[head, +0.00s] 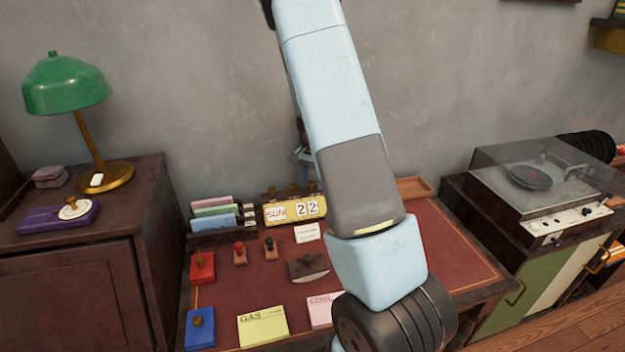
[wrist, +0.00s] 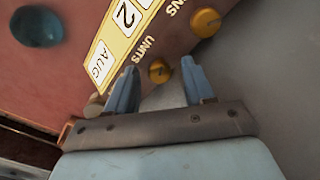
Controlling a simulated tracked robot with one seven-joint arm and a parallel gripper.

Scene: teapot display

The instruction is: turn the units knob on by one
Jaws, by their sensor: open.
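The yellow calendar (head: 280,215) stands at the back of the desk in the head view, reading SUN 22, with small knobs along its top. In the wrist view the calendar (wrist: 104,48) shows a 2, AUG and the label UNITS. The brass units knob (wrist: 158,71) is beside that label. My gripper (wrist: 159,66) is open, with one finger on each side of the units knob and a gap showing on both sides. Another brass knob (wrist: 205,22) is beyond the right finger, by a label ending in NS. My arm hides part of the desk in the head view.
A tan knob-like piece (wrist: 95,104) is close to my left finger. A card rack (head: 222,218) stands left of the calendar. Stamps (head: 239,252) and ink pads (head: 202,267) lie in front. A record player (head: 530,185) is at the right, a green lamp (head: 66,88) at the left.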

